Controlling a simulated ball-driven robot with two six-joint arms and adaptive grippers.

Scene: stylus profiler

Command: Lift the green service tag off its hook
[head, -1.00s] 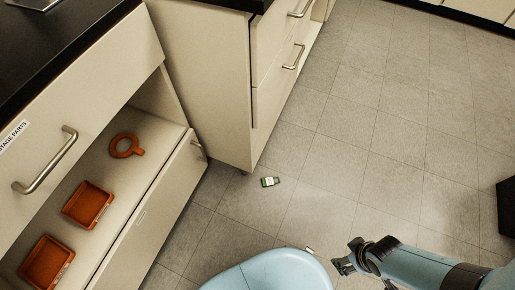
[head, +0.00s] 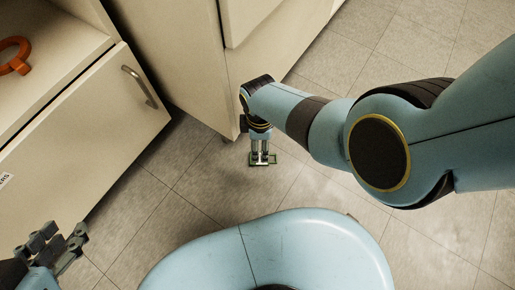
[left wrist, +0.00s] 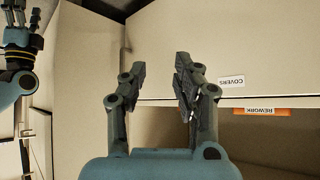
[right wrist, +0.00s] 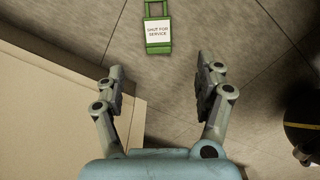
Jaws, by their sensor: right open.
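The green service tag (right wrist: 158,36) has a white label reading "SHUT FOR SERVICE" and a green loop at its top. It appears to lie flat on the grey floor, and I see no hook at it. In the head view the tag (head: 275,158) is partly covered by my right gripper (head: 259,160), which points down over it. In the right wrist view my right gripper (right wrist: 160,70) is open and empty, with the tag beyond its fingertips. My left gripper (head: 58,243) is at the lower left of the head view; in the left wrist view it (left wrist: 161,62) is open and empty.
A beige cabinet (head: 180,60) stands just left of and behind the tag. An open drawer or shelf at the left holds an orange ring (head: 14,57). A handled front (head: 95,115) lies below it. The floor (head: 130,240) around the tag is clear.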

